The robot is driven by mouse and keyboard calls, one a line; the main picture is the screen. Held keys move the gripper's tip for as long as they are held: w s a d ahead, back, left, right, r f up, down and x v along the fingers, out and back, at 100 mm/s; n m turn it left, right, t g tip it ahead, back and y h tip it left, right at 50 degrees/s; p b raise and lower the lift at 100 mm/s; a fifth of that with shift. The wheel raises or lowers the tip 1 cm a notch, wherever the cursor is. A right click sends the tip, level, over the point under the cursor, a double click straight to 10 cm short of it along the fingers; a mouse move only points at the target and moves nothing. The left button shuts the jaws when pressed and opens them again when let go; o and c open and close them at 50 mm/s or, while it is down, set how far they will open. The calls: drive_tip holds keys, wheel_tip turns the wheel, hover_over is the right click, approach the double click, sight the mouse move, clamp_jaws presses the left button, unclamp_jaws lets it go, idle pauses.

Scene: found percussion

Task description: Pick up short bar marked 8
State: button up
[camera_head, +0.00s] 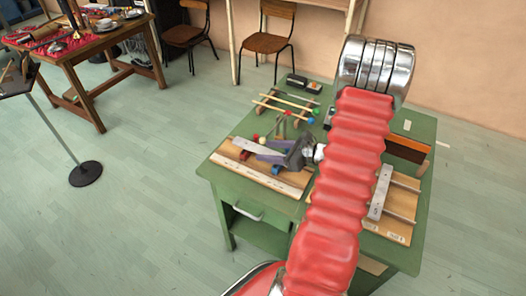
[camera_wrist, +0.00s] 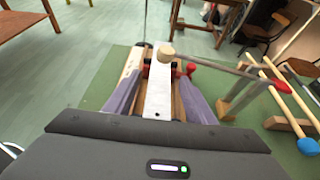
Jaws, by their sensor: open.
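A short silvery bar (camera_wrist: 158,98) lies between the two purple fingers of my gripper (camera_wrist: 160,80) in the wrist view. The fingers are apart, one on each side of it, and I cannot see contact. A small mark shows on the bar, but I cannot read it. In the head view my gripper (camera_head: 272,151) reaches in from the right, low over the left wooden board (camera_head: 262,178), where a pale bar (camera_head: 258,148) lies.
A round tan mallet head (camera_wrist: 166,52) and a red ball (camera_wrist: 190,69) are close to the fingertips. A metal stand and mallets (camera_head: 290,102) lie beyond on the green table (camera_head: 230,193). My red arm hides the table's middle.

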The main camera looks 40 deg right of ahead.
drive_tip(key=shift+c, duration=0.3)
clamp_jaws()
idle(0.6)
